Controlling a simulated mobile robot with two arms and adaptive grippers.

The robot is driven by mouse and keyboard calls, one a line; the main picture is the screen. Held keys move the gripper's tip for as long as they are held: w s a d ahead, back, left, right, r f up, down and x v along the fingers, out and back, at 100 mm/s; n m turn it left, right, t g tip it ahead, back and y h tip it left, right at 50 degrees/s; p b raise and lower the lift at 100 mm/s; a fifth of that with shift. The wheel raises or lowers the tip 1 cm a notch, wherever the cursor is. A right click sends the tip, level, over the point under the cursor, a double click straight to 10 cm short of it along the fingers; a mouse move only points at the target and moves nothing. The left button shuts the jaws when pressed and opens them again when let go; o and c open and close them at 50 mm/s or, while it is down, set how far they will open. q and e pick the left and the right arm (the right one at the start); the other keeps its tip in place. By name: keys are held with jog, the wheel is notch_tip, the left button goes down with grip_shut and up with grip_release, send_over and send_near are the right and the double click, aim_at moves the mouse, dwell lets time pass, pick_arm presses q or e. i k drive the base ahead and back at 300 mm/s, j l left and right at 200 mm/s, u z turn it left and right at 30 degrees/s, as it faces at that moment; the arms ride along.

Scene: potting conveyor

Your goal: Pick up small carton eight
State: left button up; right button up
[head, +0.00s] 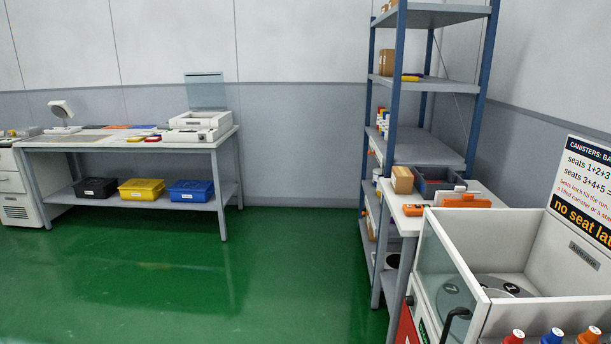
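Several small brown cartons show in the head view, but I cannot read a number on any, so I cannot tell which is carton eight. One carton (402,180) sits on the white side table (399,218) right of centre. Another carton (387,63) stands on an upper board of the blue-post shelf rack (393,90). Part of one more carton (388,6) shows on the rack's top board at the picture's upper edge. Neither of my grippers is in view.
A white glass-sided machine (520,270) fills the lower right, with several coloured-cap bottles (552,336) before it. A long workbench (130,141) stands at the back left, with a black bin (96,188), yellow bin (141,189) and blue bin (190,190) below. The green floor (200,280) is clear.

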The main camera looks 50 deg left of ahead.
aim_at(402, 178)
jog(key=u, duration=1.15)
jog(key=z, duration=0.55)
jog(key=i+j+z, duration=0.45)
jog(key=j+z, duration=0.15)
jog(key=i+j+z, duration=0.25)
jog(key=j, duration=0.15)
